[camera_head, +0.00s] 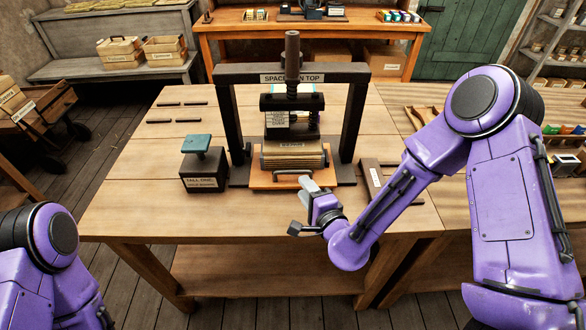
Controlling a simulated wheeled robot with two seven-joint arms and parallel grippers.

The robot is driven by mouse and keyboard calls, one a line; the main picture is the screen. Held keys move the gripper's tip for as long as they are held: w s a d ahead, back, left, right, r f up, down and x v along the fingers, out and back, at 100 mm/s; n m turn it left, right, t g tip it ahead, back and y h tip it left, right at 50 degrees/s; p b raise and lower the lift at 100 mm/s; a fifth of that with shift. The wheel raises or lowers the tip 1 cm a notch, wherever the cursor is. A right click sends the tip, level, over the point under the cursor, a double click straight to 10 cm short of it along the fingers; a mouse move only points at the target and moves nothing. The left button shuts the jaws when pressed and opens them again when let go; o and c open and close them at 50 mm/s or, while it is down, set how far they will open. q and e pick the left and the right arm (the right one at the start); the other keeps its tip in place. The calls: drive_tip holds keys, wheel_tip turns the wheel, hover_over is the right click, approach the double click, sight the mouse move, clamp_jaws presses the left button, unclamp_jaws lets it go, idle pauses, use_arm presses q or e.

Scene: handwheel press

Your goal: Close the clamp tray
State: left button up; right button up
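The clamp tray (262,180) is an orange-brown board at the foot of the dark handwheel press (229,115). It sticks out toward me at the front of the press. My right gripper (300,206) is just in front of the tray, a little right of the handle. Its fingers are apart with nothing visible between them. My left arm shows at the lower left, but its gripper is out of view.
A dark box with a green top (203,165) stands left of the press. Several dark bars (168,104) lie at the table's back left. A small labelled wooden piece (374,177) lies right of the press, near my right arm. The table's front left (140,205) is clear.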

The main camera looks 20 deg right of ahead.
sight(295, 184)
drive_tip(key=p+x, duration=0.1)
drive_tip(key=x, duration=0.6)
drive_tip(key=shift+w+p, duration=0.3)
drive_tip(key=shift+p, duration=0.05)
clamp_jaws()
